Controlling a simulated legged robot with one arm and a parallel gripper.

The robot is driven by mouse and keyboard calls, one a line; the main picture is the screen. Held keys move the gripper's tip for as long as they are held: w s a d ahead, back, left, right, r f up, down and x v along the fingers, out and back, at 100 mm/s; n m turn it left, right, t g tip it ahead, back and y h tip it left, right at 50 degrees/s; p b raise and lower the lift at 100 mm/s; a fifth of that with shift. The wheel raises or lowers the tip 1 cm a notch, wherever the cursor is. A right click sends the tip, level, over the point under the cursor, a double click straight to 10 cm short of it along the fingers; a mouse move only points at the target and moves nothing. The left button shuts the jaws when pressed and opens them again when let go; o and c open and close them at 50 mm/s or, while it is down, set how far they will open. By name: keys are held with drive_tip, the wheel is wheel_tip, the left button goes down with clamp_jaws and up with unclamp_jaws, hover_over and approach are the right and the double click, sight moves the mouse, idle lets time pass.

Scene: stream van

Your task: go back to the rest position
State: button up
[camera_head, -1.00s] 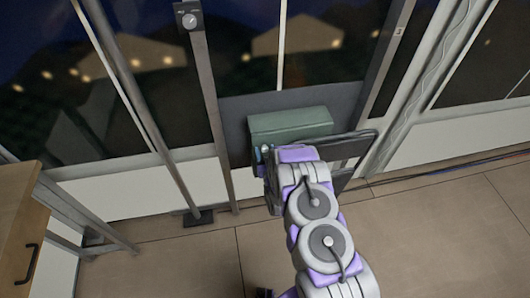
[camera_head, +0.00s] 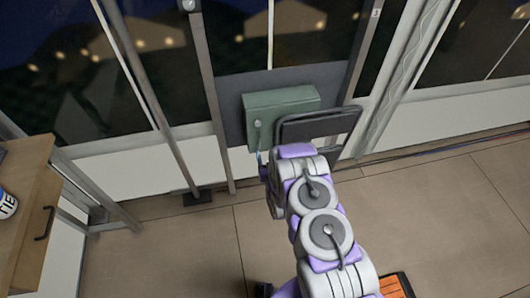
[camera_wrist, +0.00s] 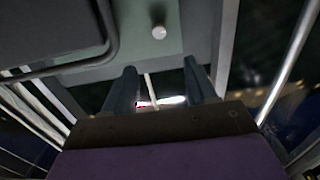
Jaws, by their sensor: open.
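My gripper (camera_wrist: 159,88) is open in the wrist camera view, its two dark fingers apart with nothing held between them. In the head view my arm reaches up the middle, and its end hides most of the gripper. A green box (camera_head: 285,98) is mounted on the dark panel between the posts, just beyond my arm's end. A round knob (camera_wrist: 158,32) on its green face shows ahead of the fingers, apart from them. A dark flat panel with a rounded frame (camera_head: 335,123) stands out in front of the box, right of the knob.
A wooden cabinet (camera_head: 22,190) with a dark handle stands at the left, with a blue and white can (camera_head: 6,203) on it. Metal posts (camera_head: 208,90) rise before dark windows. An orange slatted item (camera_head: 392,287) is at the lower right. Tiled floor (camera_head: 440,215) is open at right.

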drive_tip(key=shift+s+d+f, duration=0.1)
drive_tip(key=shift+s+d, duration=0.05)
drive_tip(key=shift+s, duration=0.35)
drive_tip(key=w+d+r+g+h, duration=0.2)
drive_tip(key=w+r+g, duration=0.25)
drive_tip(key=r, duration=0.55)
drive_tip(key=s+d+r+m+g+h, duration=0.1)
drive_tip(key=s+d+r+g, duration=0.45)
drive_tip(key=s+r, duration=0.45)
drive_tip(key=s+d+r+g, duration=0.3)
drive_tip(key=s+r, duration=0.2)
drive_tip(key=s, duration=0.8)
drive_tip(key=s+d+r+m+g+h, duration=0.1)
drive_tip(key=s+d+r+g, duration=0.2)
drive_tip(key=s, duration=1.1)
drive_tip(key=s+d+r+m+g+h, duration=0.1)
drive_tip(key=s+d+r+g, duration=0.2)
drive_tip(key=s+r, duration=0.6)
drive_tip(key=s, duration=0.5)
drive_tip(key=shift+s+d, duration=0.2)
drive_tip(key=shift+d, duration=0.1)
